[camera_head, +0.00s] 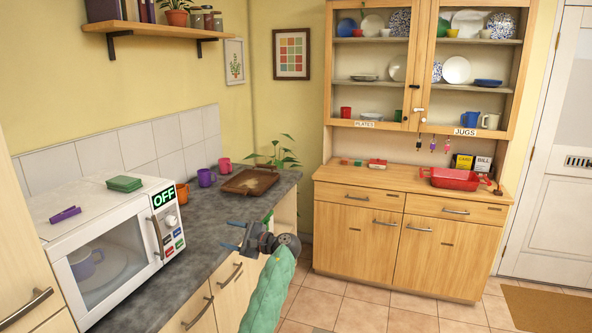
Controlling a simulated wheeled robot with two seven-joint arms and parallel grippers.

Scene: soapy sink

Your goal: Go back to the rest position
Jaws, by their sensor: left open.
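My left gripper (231,235) is in the lower middle of the head view, at the end of my green-sleeved arm. It points left, with its two bluish fingers apart and nothing between them. It appears in front of the edge of the dark worktop (205,225); whether it touches the edge is hard to tell. My right gripper is not in view.
A white microwave (108,262) marked OFF stands on the worktop at left, with a green block (125,183) on top. Mugs and a brown tray (249,182) are further back.

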